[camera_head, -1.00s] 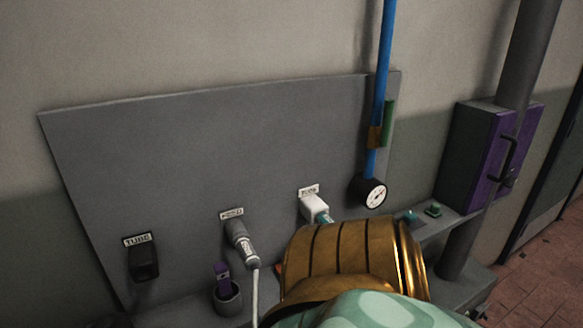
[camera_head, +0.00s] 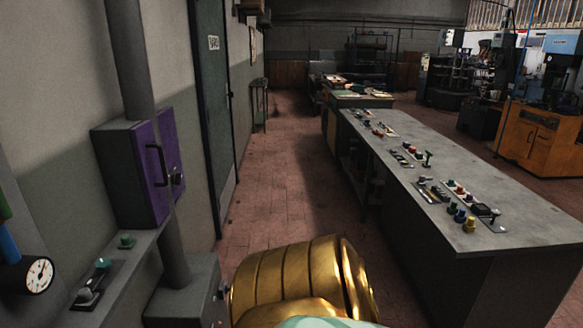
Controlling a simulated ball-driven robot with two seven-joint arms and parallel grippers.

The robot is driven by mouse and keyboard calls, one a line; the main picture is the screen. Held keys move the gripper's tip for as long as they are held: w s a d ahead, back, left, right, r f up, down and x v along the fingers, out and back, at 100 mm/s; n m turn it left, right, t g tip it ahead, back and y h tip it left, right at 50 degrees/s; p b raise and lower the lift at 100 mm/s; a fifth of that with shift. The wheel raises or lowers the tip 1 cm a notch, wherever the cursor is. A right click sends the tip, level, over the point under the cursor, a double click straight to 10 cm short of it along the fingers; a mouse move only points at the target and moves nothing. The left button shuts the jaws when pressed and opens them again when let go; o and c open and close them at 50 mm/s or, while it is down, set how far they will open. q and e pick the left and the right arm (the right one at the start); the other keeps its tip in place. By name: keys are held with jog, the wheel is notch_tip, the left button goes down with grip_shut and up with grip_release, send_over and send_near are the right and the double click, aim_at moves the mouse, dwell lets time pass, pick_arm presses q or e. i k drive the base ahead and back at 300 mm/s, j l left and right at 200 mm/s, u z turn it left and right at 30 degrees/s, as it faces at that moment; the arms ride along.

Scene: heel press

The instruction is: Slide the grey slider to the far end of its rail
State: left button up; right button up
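I cannot pick out the grey slider and its rail for certain. On the ledge at the left, a dark plate (camera_head: 98,284) carries a small grey control (camera_head: 86,295) and a teal-green knob. Small control panels on the long grey console (camera_head: 520,222) at the right hold knobs and levers, too small to tell whether one is a slider. Neither of my grippers is in view. A gold and pale green part of my own body fills the bottom middle.
A purple-fronted wall box (camera_head: 157,170) with a dark handle and a grey pipe (camera_head: 132,60) stand at the left, near a pressure gauge (camera_head: 38,274). A tiled floor aisle (camera_head: 285,205) is open between wall and console. An orange cabinet (camera_head: 535,140) stands at the right.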

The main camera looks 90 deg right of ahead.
aim_at(421, 181)
jog(key=z, duration=3.75)
jog(key=i, duration=0.3)
jog(key=j+z, duration=0.05)
